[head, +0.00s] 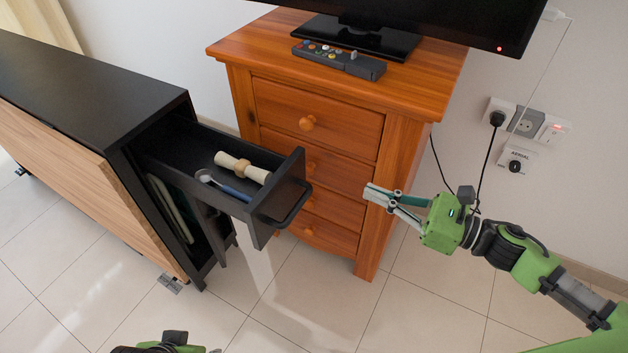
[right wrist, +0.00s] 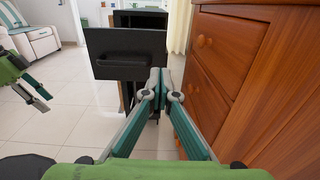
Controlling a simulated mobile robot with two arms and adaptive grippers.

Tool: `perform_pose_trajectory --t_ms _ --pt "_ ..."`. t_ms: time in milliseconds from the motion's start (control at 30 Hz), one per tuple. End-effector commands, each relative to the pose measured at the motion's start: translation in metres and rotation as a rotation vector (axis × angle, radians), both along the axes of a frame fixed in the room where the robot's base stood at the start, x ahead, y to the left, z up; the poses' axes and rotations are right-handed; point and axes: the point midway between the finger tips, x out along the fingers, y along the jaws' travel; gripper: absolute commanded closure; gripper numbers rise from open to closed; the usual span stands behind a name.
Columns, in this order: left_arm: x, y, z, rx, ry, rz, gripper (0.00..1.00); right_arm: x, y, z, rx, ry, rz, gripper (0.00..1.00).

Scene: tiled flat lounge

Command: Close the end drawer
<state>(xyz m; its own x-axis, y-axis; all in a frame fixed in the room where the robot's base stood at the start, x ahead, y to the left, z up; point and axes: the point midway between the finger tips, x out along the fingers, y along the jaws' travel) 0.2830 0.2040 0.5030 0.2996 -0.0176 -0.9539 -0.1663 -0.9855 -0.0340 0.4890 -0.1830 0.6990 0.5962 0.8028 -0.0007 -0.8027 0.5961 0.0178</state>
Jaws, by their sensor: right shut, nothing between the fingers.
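The black end drawer (head: 262,232) is pulled well out of the end of the dark cabinet (head: 60,75). It holds a rolled cream item with a tan band (head: 243,168) and a blue-handled utensil (head: 222,185). The drawer's front, with its dark handle, faces me in the right wrist view (right wrist: 125,45). My right gripper (head: 368,193) is shut and empty, to the right of the drawer front and apart from it; its fingers (right wrist: 160,82) point toward the drawer. My left gripper (right wrist: 38,98) is at the left of the right wrist view; its finger opening is unclear.
A wooden chest of drawers (head: 318,115) stands close behind the open drawer and beside my right gripper. A television (head: 430,15) and a grey remote-like device (head: 338,60) are on top. Cables hang from wall sockets (head: 525,122) at right. The tiled floor in front is clear.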

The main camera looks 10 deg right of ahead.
Motion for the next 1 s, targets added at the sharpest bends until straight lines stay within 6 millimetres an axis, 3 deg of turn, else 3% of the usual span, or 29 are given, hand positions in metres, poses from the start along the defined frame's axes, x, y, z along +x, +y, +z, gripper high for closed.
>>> perform_pose_trajectory --t_ms 267,1000 --pt "-0.001 0.000 0.005 0.000 -0.003 0.000 0.60 0.009 0.019 0.004 -0.009 -0.022 0.014 1.00" --pt "0.001 0.000 -0.011 0.002 0.010 -0.001 0.60 0.075 0.107 0.003 -0.009 -0.018 0.010 1.00"
